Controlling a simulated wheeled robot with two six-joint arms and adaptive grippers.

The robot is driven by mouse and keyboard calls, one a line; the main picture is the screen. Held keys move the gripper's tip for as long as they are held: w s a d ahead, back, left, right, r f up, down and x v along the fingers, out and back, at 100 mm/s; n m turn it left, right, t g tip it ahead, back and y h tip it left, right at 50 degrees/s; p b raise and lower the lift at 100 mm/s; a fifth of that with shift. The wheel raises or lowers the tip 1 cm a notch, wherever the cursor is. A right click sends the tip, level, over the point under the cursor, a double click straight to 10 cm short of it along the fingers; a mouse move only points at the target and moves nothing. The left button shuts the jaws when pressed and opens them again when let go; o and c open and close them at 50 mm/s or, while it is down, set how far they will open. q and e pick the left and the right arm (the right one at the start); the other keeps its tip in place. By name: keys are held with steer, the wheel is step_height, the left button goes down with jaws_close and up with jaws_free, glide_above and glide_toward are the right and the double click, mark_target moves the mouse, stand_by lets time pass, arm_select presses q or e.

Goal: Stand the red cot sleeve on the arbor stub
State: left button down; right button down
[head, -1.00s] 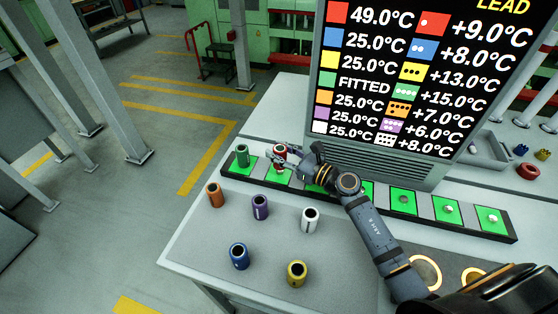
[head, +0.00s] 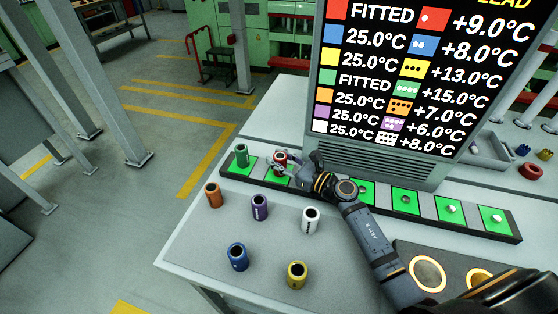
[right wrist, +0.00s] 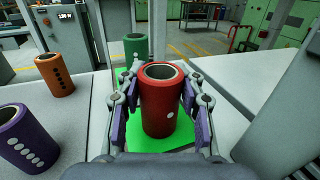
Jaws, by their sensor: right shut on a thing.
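The red cot sleeve (head: 281,156), with one white dot, stands upright on the second green pad from the left of the rack. In the right wrist view the red sleeve (right wrist: 161,108) sits between the two finger pads, its hollow top open. My right gripper (head: 284,163) is shut on it, one finger on each side, also in the right wrist view (right wrist: 158,118). The arbor stub under the sleeve is hidden. My left gripper is not in view.
A green sleeve (head: 242,154) stands on the leftmost pad. Orange (head: 212,195), purple (head: 260,207), white (head: 310,219), blue (head: 237,257) and yellow (head: 297,275) sleeves stand on the bench in front. The display (head: 400,80) rises behind the rack and its red line reads FITTED.

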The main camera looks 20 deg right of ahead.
steer(key=c, duration=0.9)
jaws_free()
steer(key=shift+s+f, duration=0.15)
steer(key=shift+f, duration=0.7)
steer(key=shift+o, duration=0.2)
steer(key=shift+r, duration=0.1)
steer(key=shift+r+p, duration=0.6)
steer(key=shift+p, duration=0.05)
steer(key=shift+s+d, duration=0.1)
steer(key=shift+d, duration=0.15)
steer(key=b+v, duration=0.4)
steer(key=v, duration=0.4)
steer(key=shift+s, duration=0.2)
steer(key=shift+s+d+r+p, duration=0.3)
steer(key=shift+s+r+p, duration=0.1)
steer(key=shift+p, duration=0.45)
steer(key=shift+p+v, duration=0.65)
steer(key=shift+v, duration=0.2)
steer(key=shift+s+d+f, duration=0.1)
steer(key=shift+s+d, duration=0.05)
